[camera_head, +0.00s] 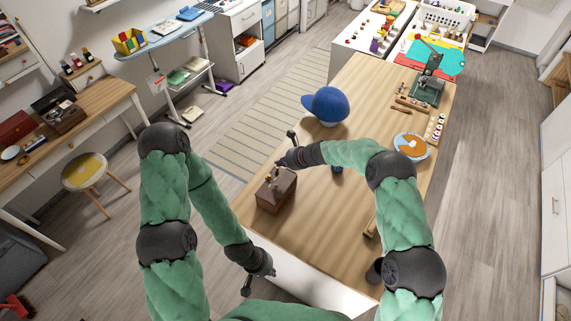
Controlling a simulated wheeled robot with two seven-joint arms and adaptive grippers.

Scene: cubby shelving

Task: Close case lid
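A small dark brown case (275,197) stands near the left edge of the wooden table. Small gold-coloured items show at its top, and whether its lid is up or down is too small to tell. My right gripper (285,149) is just behind and above the case, fingers spread, holding nothing visible. I cannot tell whether a finger touches the case. My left gripper (259,281) is low in front of the table's near left edge, apart from the case. Its fingers look spread and empty.
A blue cap (326,104) lies beyond my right gripper. Another open box (62,113) sits on the left desk.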

